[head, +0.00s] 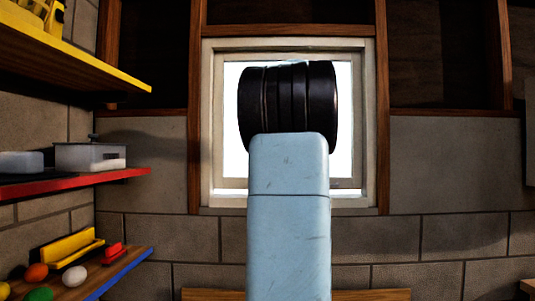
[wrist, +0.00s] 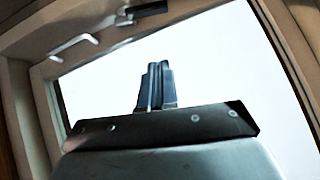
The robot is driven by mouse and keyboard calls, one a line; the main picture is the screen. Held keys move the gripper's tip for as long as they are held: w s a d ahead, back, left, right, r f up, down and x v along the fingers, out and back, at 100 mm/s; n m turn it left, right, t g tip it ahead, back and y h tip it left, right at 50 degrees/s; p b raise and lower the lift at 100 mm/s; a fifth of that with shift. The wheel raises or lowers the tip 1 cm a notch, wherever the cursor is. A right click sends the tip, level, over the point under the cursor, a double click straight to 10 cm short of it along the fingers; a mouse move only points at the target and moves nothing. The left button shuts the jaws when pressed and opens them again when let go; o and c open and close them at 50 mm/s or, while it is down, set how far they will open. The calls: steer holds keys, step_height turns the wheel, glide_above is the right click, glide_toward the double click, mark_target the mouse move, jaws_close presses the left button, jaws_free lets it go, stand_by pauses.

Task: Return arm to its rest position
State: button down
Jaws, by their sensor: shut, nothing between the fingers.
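My gripper (wrist: 157,67) shows in the wrist view, its two dark fingers close together and empty, pointing up toward a bright window. In the head view my pale blue arm stands upright in the middle, with a black ribbed joint at its top in front of the window. The gripper itself cannot be made out in the head view.
A white-framed window (head: 207,120) is behind my arm. The right side near the wall looks clear.

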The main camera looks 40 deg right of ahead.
steer(key=s+a+f+n+y, duration=0.15)
steer(key=a+f, duration=0.25)
steer(key=a, duration=0.5)
steer(key=s+a+f+n+y, duration=0.1)
steer(key=a+f+n, duration=0.15)
steer(key=a, duration=0.65)
steer(key=s+a+f+n+y, duration=0.15)
steer(key=a+f, duration=0.25)
steer(key=a, duration=0.6)
steer(key=s+a+f+n+g, duration=0.2)
steer(key=s+a+f+n, duration=0.2)
steer(key=s+a+f, duration=1.3)
step_height(320, 180, down, 2)
steer(key=shift+a+f+y, duration=0.2)
steer(key=shift+a+y, duration=0.2)
steer(key=shift+a, duration=0.3)
steer(key=shift+s+a+n, duration=0.1)
steer(key=shift+n, duration=0.15)
